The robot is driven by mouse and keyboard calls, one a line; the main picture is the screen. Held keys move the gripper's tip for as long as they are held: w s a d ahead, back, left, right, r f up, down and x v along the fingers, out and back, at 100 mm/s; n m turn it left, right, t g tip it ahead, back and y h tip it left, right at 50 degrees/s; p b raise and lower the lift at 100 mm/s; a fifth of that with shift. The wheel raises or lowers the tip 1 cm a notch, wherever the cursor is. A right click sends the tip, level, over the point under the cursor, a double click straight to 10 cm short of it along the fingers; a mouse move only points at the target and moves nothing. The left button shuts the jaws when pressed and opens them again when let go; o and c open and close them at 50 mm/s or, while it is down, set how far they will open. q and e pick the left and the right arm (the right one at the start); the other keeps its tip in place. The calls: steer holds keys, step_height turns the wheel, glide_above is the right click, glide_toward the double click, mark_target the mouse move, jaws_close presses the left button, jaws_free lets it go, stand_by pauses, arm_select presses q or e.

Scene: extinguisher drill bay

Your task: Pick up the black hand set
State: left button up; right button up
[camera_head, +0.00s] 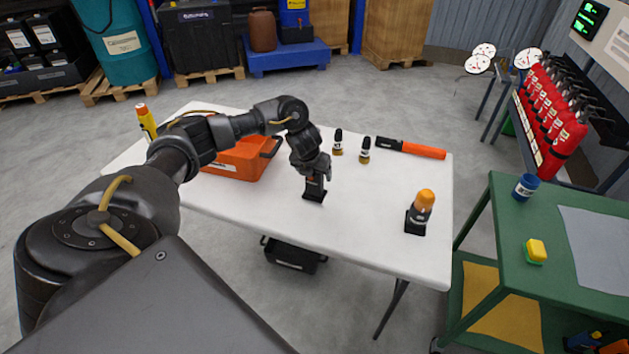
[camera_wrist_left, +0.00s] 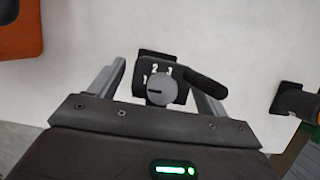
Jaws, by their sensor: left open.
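The black hand set (camera_head: 314,187) stands upright on the white table, in a black base (camera_head: 314,197), below my left gripper (camera_head: 318,175). In the left wrist view the hand set (camera_wrist_left: 160,86) is seen from above, with a grey knob, the numbers 1, 2, 3 and a stubby black antenna. My left gripper (camera_wrist_left: 158,82) is open, with one finger on each side of the hand set. I cannot tell whether either finger touches it. The gripper hides the hand set's upper part in the head view. My right gripper is not in view.
On the white table (camera_head: 260,215) are an orange case (camera_head: 235,160), two small dark-topped bottles (camera_head: 365,152), a black-and-orange baton (camera_head: 420,150) and an amber lamp (camera_head: 424,200) in a black base. A green cart (camera_head: 505,215) stands at right. The table's front edge is close.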

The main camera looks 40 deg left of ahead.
arm_select(q)
jaws_close()
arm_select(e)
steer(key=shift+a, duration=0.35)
arm_select(q)
steer(key=shift+r, duration=0.15)
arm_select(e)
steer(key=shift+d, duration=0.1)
arm_select(q)
steer(key=shift+r, duration=0.55)
steer(key=v, duration=0.3)
steer(key=shift+w+r, duration=0.15)
steer(key=shift+w, duration=0.05)
steer(key=s+d+r+p, duration=0.2)
steer(key=s+r, duration=0.2)
steer(key=s, duration=0.2)
steer(key=s+d+r+p, duration=0.2)
steer(key=s+r+p, duration=0.1)
steer(key=s, duration=0.3)
steer(key=shift+p+v, duration=0.3)
steer(key=shift+v, duration=0.6)
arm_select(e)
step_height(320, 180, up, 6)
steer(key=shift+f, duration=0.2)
